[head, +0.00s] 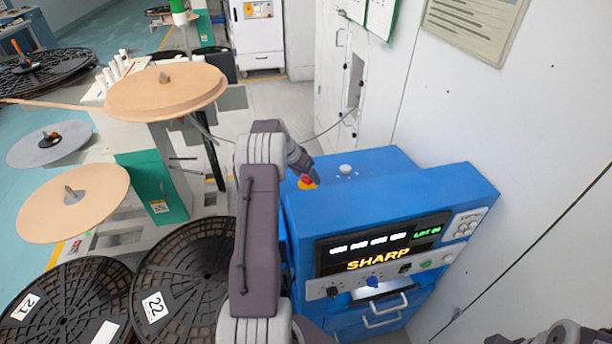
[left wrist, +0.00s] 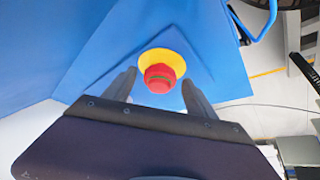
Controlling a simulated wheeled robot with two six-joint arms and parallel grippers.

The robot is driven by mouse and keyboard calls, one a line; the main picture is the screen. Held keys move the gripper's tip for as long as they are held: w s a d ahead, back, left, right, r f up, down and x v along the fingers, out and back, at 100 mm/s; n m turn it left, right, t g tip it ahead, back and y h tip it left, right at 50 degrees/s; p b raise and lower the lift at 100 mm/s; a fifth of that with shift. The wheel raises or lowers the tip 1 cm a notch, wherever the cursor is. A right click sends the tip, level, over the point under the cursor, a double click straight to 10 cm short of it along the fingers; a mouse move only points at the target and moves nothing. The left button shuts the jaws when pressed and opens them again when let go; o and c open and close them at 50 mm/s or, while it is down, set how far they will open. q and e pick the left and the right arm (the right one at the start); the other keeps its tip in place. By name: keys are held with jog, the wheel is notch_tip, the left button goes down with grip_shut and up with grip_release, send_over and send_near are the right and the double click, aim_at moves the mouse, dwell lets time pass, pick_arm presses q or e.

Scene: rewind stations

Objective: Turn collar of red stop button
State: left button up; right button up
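The red stop button (left wrist: 159,78) with its yellow collar (left wrist: 165,62) sits on the blue machine's surface in the left wrist view. In the head view the red stop button (head: 306,180) shows small on the left side of the blue machine (head: 380,196). My left gripper (left wrist: 160,85) is open, with one finger on each side of the button and a visible gap to each. In the head view my left gripper (head: 303,165) is just above the button, mostly hidden by its own wrist. My right arm shows at the lower right corner; its fingertips cannot be made out.
The machine's front has a lit SHARP display (head: 380,258), knobs and drawer handles. A pale knob (head: 346,169) stands on its top. A white wall and cabinet (head: 340,70) stand behind. Reels, some tan (head: 165,92) and some black (head: 190,280), fill the left side.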

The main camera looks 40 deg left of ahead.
pick_arm(q)
jog(key=d+b+v, duration=0.1)
jog(key=v, duration=0.8)
jog(key=shift+a, duration=0.5)
